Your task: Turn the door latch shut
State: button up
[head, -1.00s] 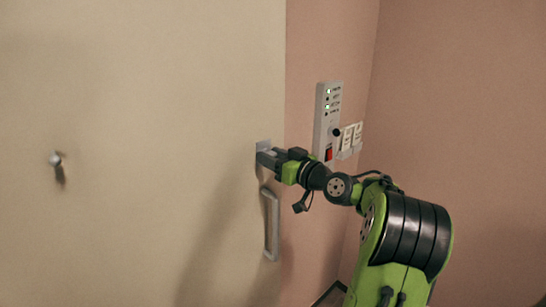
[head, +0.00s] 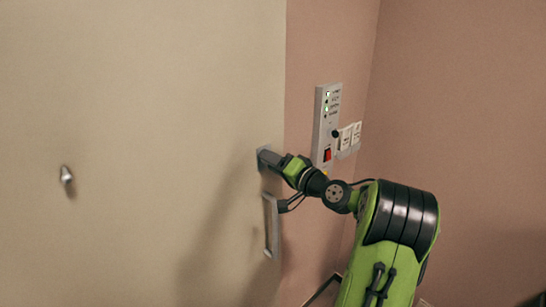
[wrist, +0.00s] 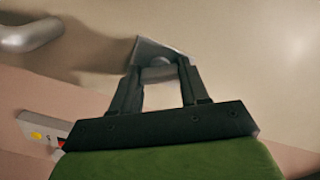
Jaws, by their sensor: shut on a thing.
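The door (head: 130,130) is a large cream panel filling the left of the head view. The door latch (head: 263,152) is a small grey plate with a turning piece near the door's right edge, above the grey pull handle (head: 271,225). My gripper (head: 266,160) is at the latch and hides most of it. In the wrist view, the latch plate (wrist: 148,50) shows just beyond my two dark fingers (wrist: 160,72), which are shut on the latch's turning piece between their tips. How far the latch is turned is hard to tell.
A grey panel (head: 325,120) with green lights and a red switch is on the pink wall right of the door, close to my arm. White switches (head: 349,138) sit beside it. A small knob (head: 66,174) sticks out from the door at left.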

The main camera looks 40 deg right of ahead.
jog(key=shift+m+p, duration=2.4)
jog(key=shift+m, duration=0.9)
jog(key=o, duration=1.1)
jog(key=shift+c, duration=0.2)
jog(key=s+b, duration=0.2)
jog(key=s, duration=1.4)
jog(key=shift+d+b, duration=0.2)
jog(key=shift+b, duration=0.2)
jog(key=shift+w, duration=0.1)
